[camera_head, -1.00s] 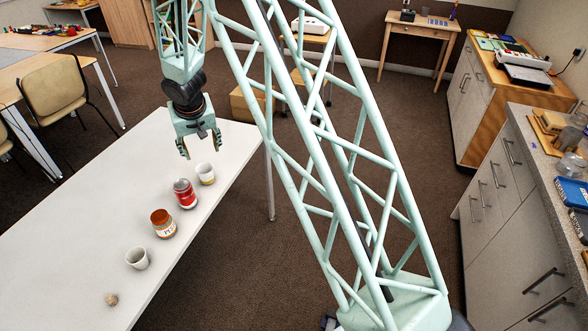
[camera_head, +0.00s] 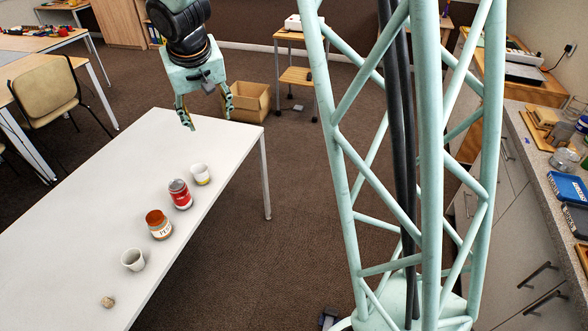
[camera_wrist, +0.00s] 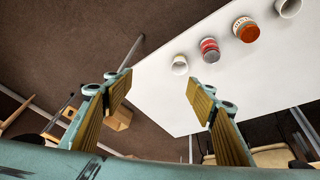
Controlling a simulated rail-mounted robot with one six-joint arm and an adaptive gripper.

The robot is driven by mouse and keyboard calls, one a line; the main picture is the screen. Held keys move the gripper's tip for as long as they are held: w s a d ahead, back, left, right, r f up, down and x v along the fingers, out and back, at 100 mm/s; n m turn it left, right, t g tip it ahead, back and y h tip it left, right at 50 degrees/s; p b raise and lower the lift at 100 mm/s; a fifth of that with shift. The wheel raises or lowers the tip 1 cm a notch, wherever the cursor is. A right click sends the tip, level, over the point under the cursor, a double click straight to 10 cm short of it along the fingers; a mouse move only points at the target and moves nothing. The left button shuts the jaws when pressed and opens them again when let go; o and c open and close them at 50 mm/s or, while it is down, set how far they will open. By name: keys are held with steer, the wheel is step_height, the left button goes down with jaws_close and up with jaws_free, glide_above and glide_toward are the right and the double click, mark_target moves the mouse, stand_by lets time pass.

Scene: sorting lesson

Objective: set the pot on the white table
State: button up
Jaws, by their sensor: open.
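The white table (camera_head: 110,185) stands at the left of the head view and fills the upper right of the wrist view. I cannot tell which one is meant by the pot. My gripper (camera_head: 210,120) is open and empty, above the table's far end. In the wrist view its fingers (camera_wrist: 158,85) are apart with nothing between them.
A small pale lump (camera_head: 107,302) lies at the table's near edge. A cardboard box (camera_head: 248,101) is on the floor past the far end. A beige chair (camera_head: 50,92) stands left. A counter (camera_head: 545,135) with several items runs along the right. The table's left side is clear.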

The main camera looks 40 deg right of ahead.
steer(key=s+r, duration=0.7)
steer(key=s, duration=0.4)
steer(key=s+r, duration=0.6)
steer(key=s, duration=0.5)
steer(key=s+a+r+n, duration=0.1)
steer(key=s, duration=1.1)
steer(key=s+a+r+y, duration=0.1)
steer(key=s+a, duration=0.1)
steer(key=s, duration=0.9)
steer(key=shift+s+n+g+y, duration=0.3)
steer(key=shift+s+n+g, duration=0.1)
